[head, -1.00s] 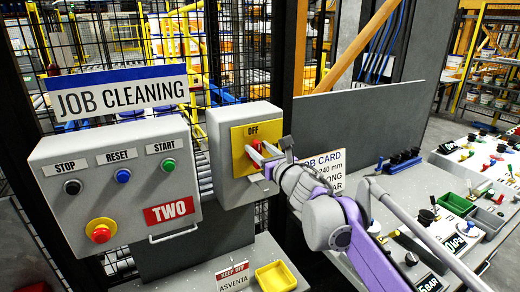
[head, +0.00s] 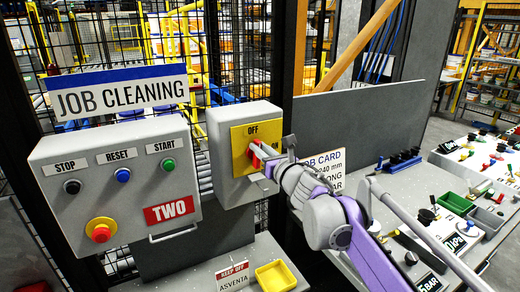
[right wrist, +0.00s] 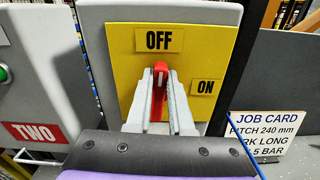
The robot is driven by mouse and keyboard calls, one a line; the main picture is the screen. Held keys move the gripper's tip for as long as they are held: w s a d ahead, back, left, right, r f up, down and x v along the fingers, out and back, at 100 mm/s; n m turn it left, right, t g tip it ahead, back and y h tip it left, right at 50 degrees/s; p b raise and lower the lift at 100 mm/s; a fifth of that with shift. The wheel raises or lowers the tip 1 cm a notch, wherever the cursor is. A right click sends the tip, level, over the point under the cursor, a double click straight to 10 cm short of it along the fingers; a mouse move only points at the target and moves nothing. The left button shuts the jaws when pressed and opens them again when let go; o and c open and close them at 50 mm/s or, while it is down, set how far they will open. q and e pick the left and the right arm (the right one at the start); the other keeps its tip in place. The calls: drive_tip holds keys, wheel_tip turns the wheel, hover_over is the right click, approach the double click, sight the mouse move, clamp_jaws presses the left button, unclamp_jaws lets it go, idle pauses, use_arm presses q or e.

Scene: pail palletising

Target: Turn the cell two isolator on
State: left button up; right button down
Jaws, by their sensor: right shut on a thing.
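The isolator is a grey box (head: 222,135) with a yellow plate (head: 239,163) marked OFF at the top and ON at the right; the plate also fills the middle of the right wrist view (right wrist: 125,71). Its red handle (right wrist: 160,73) stands about upright there, pointing to OFF. The handle shows partly in the head view (head: 256,157). My right gripper (head: 262,152) is shut on the handle, one finger on each side, as the right wrist view (right wrist: 161,90) shows. My left gripper is not in view.
Left of the isolator is a grey control box (head: 115,190) labelled TWO (head: 168,210), with stop, reset and start buttons and a red emergency knob (head: 101,231). A job card (head: 324,168) is at the right. A yellow tray (head: 276,276) sits below.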

drive_tip(key=shift+w+d+f+m+b, duration=0.15)
drive_tip(key=shift+d+f+m+b, duration=0.3)
drive_tip(key=shift+m, duration=2.4)
drive_tip(key=shift+w+d+f+m+b, duration=0.25)
drive_tip(key=shift+f+m+b, duration=0.2)
drive_tip(key=shift+m, duration=2.45)
drive_tip(key=shift+w+d+f+m+b, duration=0.1)
drive_tip(key=shift+d+f+m+b, duration=0.35)
drive_tip(key=shift+m, duration=2.4)
drive_tip(key=shift+a, duration=0.1)
drive_tip(key=c, duration=0.8)
unclamp_jaws()
drive_tip(key=shift+r, duration=0.1)
drive_tip(key=b+v, duration=0.1)
drive_tip(key=v, duration=1)
drive_tip(key=shift+w, duration=0.1)
